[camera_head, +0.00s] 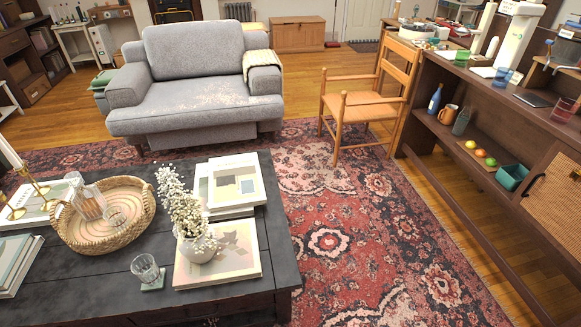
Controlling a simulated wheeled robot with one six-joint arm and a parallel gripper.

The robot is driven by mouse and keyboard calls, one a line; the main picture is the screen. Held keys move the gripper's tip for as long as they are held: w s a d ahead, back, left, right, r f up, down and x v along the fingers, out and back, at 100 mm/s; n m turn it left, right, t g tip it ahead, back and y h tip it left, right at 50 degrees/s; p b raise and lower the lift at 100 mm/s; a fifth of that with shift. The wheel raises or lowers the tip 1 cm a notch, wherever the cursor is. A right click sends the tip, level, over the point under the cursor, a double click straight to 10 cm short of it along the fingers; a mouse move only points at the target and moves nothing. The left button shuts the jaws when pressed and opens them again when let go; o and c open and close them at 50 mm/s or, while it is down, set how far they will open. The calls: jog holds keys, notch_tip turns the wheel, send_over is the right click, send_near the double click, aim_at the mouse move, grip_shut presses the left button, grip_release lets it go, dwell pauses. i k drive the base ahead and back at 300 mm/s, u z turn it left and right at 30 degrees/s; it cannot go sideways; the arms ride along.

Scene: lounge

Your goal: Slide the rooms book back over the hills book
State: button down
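On the dark coffee table (85,275), a pale book with a cover of grey and yellow blocks (251,197) lies on top of other pale books (200,185). Nearer the front, a book with a peach cover of soft shapes (238,262) lies flat. A white vase of small white flowers (197,250) stands at its left part and hides some of the cover. The titles are too small to read, so I cannot tell for certain which is the rooms or hills book. My gripper is not in view.
A glass (146,268) stands left of the peach book. A wicker tray (72,238) holds glassware. Brass candlesticks (35,185) and more books (15,262) are at the left. A grey armchair (195,85), wooden chair (365,103) and shelf unit (440,140) surround the open rug (360,240).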

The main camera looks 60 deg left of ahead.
aim_at(236, 182)
jog(key=u, duration=0.2)
jog(key=i, duration=0.85)
jog(key=u, duration=1.15)
jog(key=i, duration=0.7)
jog(key=u, duration=1.1)
jog(key=i, duration=0.3)
jog(key=u, duration=0.2)
